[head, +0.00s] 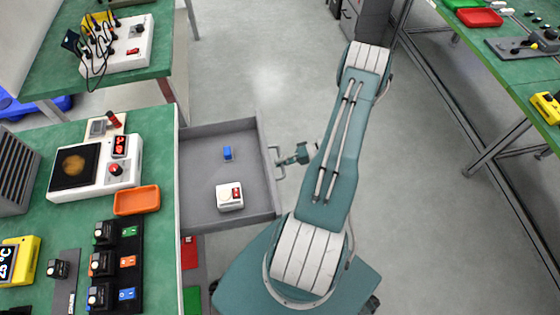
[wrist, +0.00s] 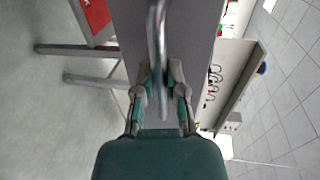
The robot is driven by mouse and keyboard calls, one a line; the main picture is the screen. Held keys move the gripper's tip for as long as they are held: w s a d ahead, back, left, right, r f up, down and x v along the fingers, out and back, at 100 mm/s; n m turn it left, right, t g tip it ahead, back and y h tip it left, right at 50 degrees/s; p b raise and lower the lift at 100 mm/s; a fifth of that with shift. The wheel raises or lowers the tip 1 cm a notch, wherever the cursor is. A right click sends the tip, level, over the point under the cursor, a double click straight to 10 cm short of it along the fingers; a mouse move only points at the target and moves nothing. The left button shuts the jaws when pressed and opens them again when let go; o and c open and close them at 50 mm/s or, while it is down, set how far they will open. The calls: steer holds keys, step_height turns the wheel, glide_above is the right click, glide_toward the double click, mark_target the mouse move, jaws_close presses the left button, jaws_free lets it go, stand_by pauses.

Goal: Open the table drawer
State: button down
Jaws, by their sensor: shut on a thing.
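The grey table drawer (head: 197,217) is pulled out from the right side of the green table and stands open. A blue block (head: 227,153) and a white device with a red display (head: 229,197) lie inside it. My gripper (head: 284,160) is at the metal bar handle (head: 276,162) on the drawer's front. In the wrist view, the handle (wrist: 157,35) runs down between the fingers of my gripper (wrist: 160,85), which are shut on it. The drawer's grey front panel (wrist: 190,25) shows behind the handle.
The green table (head: 60,228) carries an orange tray (head: 137,200), a white tester (head: 95,168) and several switch modules. A red bin (head: 190,252) shows below the drawer. Another green bench (head: 525,70) stands at right. The floor between is clear.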

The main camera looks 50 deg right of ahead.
steer(key=c, duration=0.7)
jaws_free()
steer(key=shift+s+a+f, duration=0.1)
steer(key=shift+a+f, duration=0.05)
steer(key=shift+f, duration=0.05)
steer(key=shift+r, duration=0.1)
steer(key=v, duration=1.2)
